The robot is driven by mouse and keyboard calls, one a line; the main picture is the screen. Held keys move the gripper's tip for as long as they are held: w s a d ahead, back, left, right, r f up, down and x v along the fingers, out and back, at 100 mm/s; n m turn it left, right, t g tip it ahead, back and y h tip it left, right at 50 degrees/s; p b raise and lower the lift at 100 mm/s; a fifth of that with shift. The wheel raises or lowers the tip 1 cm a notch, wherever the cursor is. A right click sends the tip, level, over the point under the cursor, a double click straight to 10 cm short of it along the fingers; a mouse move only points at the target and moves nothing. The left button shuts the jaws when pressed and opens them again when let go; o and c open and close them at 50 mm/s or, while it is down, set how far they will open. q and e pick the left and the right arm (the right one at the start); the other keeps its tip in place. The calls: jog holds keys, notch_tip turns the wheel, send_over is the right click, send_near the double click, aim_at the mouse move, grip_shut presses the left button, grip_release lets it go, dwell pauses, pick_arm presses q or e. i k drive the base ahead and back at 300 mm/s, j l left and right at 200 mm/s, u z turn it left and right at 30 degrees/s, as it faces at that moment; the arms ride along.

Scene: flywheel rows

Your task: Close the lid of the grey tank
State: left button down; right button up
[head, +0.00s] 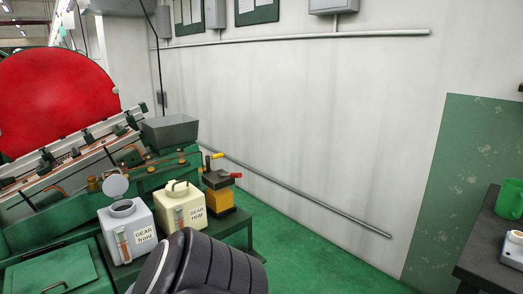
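The grey tank (123,245), labelled "GEAR front", stands on a green bench at the lower left. Its round grey lid (115,185) is open and tilted up behind the round opening (123,208) on top. A cream tank (181,208), labelled "GEAR rear", stands just to its right, with its top covered and a handle on it. A dark ribbed link of one of my arms shows at the bottom, in front of the tanks' right side. No gripper fingers of mine are in view.
A big red flywheel (58,100) and sloping rails are behind on the left. A yellow and black device with a red-ended lever (220,190) stands right of the cream tank. A dark table (490,242) with a green mug (510,199) is at the right. The floor between is clear.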

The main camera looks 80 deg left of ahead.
aim_at(114, 185)
jog(key=k+l+u, duration=0.1)
jog(key=k+u, duration=0.2)
jog(key=k, duration=1.2)
jog(key=k+j, duration=0.15)
jog(key=k, duration=0.2)
jog(key=k+j+u, duration=0.1)
jog(key=k+j, duration=0.1)
jog(key=k, duration=0.1)
